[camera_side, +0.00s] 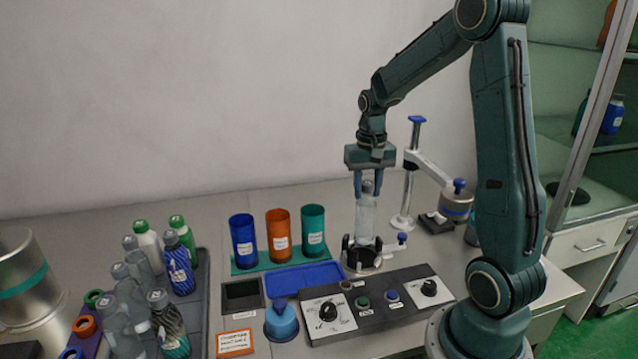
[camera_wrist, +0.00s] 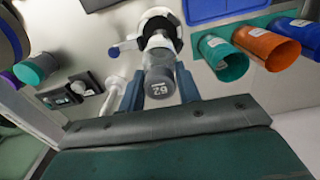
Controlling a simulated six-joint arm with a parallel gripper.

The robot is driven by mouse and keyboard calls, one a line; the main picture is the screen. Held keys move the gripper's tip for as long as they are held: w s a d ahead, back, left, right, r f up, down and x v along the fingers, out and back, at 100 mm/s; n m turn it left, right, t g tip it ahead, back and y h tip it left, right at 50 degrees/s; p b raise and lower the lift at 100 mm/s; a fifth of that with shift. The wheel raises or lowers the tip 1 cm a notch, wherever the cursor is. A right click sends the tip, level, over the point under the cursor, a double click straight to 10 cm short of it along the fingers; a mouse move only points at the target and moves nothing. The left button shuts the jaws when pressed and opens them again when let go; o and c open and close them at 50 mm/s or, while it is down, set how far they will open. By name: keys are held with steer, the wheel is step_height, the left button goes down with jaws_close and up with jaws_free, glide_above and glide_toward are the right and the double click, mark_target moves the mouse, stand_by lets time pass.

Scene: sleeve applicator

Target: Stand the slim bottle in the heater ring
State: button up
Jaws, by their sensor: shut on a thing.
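The slim bottle (camera_side: 366,216) is clear with a grey cap, and it is upright in the side view. My gripper (camera_side: 368,187) points down and is shut on its upper part. In the wrist view the cap (camera_wrist: 160,84), marked 62, sits between the fingers (camera_wrist: 159,92). The heater ring (camera_side: 361,254) has black upright prongs on a pale base and is directly under the bottle. The bottle's lower end is at the prongs, partly hidden by them. I cannot tell whether it rests on the base. The black ring also shows in the wrist view (camera_wrist: 171,28).
A control panel (camera_side: 378,304) with knobs lies in front of the ring. Blue, orange and teal cups (camera_side: 278,236) and a blue tray (camera_side: 304,279) are to the left. A stand with a blue-topped post (camera_side: 409,180) is close behind right. Several bottles (camera_side: 128,290) fill the left side.

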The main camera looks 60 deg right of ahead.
mark_target(366, 207)
steer(key=shift+f, duration=2.9)
